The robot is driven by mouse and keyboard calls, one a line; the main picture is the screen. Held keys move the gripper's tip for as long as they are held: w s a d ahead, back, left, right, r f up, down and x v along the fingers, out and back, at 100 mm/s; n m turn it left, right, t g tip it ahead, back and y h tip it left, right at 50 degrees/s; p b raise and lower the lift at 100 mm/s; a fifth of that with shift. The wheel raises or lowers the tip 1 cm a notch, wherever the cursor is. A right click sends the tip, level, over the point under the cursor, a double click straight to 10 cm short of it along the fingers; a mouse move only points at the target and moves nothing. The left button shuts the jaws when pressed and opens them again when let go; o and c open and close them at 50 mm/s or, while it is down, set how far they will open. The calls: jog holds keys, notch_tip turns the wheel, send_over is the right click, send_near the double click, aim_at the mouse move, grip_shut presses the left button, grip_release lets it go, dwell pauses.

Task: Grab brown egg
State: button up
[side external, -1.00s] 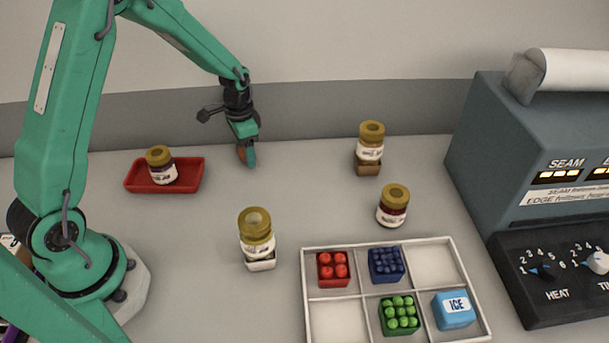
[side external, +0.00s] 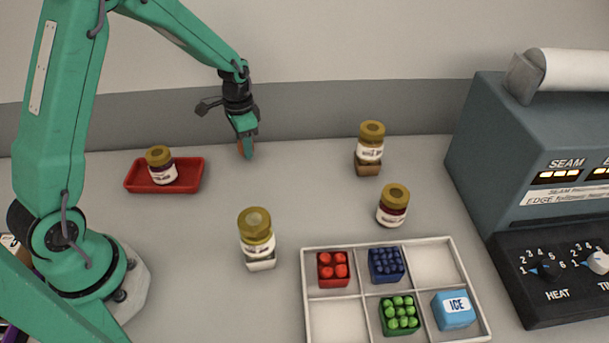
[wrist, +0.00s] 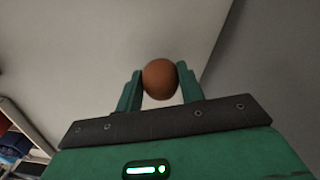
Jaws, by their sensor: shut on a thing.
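The brown egg (wrist: 160,79) sits between the two green fingers of my gripper (wrist: 160,88) in the wrist view, touched on both sides. In the side external view my gripper (side external: 246,148) is above the back of the table, right of the red tray. The egg is mostly hidden behind the near finger there; a little brown shows at the fingertips. My gripper is shut on the egg.
A red tray (side external: 133,180) holds a jar (side external: 161,166). Other jars stand at centre (side external: 257,236), back right (side external: 370,145) and right (side external: 392,207). A grey sealing machine (side external: 480,150) stands at far right.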

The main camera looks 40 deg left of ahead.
notch_tip(320, 180, up, 3)
jog(key=shift+d+f, duration=0.1)
jog(key=shift+f, duration=0.05)
jog(key=s+d+r, duration=0.4)
jog(key=d+r, duration=0.2)
jog(key=d, duration=0.4)
jog(key=shift+s+d+r, duration=0.2)
jog(key=shift+d+r, duration=0.05)
jog(key=shift+d, duration=0.05)
